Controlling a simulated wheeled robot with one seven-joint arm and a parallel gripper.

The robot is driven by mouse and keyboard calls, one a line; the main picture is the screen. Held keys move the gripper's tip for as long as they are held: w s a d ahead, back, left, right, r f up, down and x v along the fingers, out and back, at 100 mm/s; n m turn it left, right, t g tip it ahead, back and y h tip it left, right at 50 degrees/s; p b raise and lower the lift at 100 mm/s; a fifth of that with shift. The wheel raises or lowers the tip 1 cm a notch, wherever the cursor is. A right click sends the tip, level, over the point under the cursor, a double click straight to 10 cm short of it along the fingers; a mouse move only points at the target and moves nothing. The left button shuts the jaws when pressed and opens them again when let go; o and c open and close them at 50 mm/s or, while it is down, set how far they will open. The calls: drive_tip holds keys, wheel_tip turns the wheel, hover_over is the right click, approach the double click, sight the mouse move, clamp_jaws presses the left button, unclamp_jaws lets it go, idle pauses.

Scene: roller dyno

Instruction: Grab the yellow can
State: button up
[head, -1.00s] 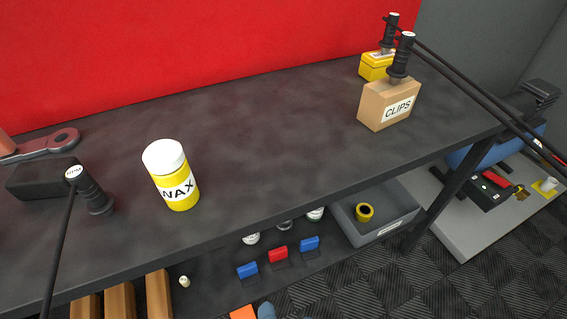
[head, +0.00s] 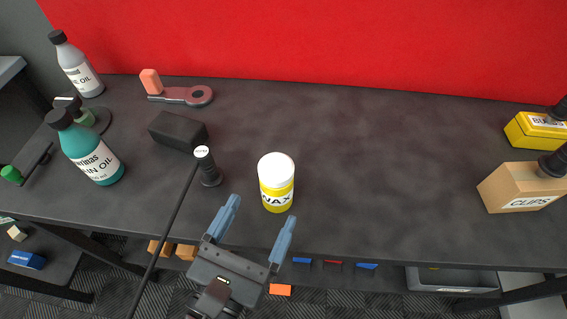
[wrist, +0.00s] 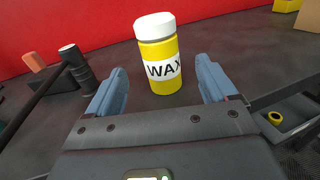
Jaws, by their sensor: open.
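The yellow can (head: 276,184) has a white lid and a white label reading WAX. It stands upright on the dark workbench (head: 350,180), near the front edge. My gripper (head: 258,221) is open and empty, in front of the can, with blue fingers pointing toward it. In the wrist view the can (wrist: 159,55) stands ahead of and between the two spread fingers of my gripper (wrist: 167,85), beyond their tips. Nothing visible touches the can.
A black handled tool (head: 209,169) with a thin rod stands just left of the can, near a black block (head: 178,130). Oil bottles (head: 88,148) stand further left. A CLIPS box (head: 518,187) and a yellow box (head: 535,130) are far right. The bench right of the can is clear.

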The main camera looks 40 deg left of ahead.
sight(270, 196)
drive_tip(key=x, duration=0.7)
drive_tip(key=shift+w+a+f, duration=0.1)
drive_tip(key=shift+w+a, duration=0.05)
drive_tip(key=shift+w, duration=0.2)
drive_tip(key=c, duration=1.1)
drive_tip(key=shift+c, duration=0.2)
